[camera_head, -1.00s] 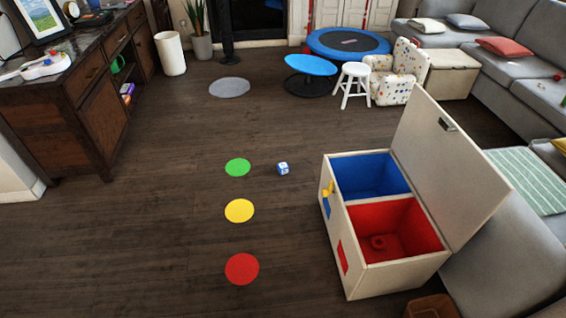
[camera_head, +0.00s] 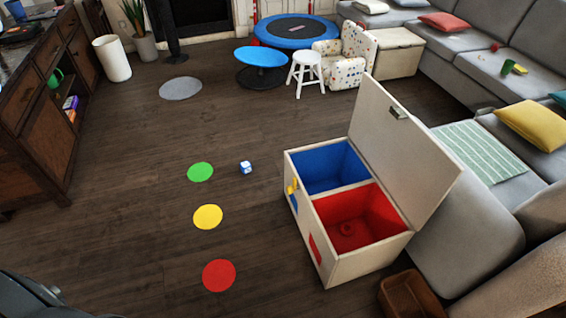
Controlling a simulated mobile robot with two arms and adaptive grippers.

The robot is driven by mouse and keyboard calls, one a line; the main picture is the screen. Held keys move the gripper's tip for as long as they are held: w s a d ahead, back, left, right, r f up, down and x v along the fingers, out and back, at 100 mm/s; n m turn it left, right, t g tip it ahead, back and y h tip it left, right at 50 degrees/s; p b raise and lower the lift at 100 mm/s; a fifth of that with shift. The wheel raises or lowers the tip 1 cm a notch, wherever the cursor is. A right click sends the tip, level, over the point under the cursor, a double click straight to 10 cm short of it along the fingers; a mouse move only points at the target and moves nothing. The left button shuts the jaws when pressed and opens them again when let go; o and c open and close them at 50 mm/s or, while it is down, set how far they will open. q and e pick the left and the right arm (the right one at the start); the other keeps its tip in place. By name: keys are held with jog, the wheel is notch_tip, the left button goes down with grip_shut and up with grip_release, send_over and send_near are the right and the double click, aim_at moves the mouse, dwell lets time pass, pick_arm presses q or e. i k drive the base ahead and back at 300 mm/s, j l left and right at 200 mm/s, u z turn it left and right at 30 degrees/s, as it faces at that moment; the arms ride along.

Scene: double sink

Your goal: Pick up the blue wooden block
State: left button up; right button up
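A small blue block with white markings (camera_head: 246,167) lies on the dark wooden floor. It is just right of the green floor disc (camera_head: 200,172) and left of the open toy box. Neither of my grippers shows in the head view. A dark part of my own body shows at the bottom left corner.
The open white toy box (camera_head: 336,270) has a blue and a red compartment, with its lid raised. Yellow (camera_head: 208,217) and red (camera_head: 219,275) discs lie on the floor. A brown bin (camera_head: 407,297) stands at the bottom right. A grey sofa (camera_head: 470,75) lines the right. Floor left of the discs is clear.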

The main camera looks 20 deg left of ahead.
aim_at(246, 167)
jog(key=i+j+z, duration=0.2)
jog(key=j, duration=0.15)
jog(key=i+j+z, duration=0.2)
jog(key=j, duration=0.2)
jog(key=i+j+z, duration=0.2)
jog(key=j, duration=0.2)
jog(key=j+z, duration=0.2)
jog(key=j, duration=0.2)
jog(key=i+j+z, duration=0.1)
jog(key=j+z, duration=0.15)
jog(key=j, duration=0.25)
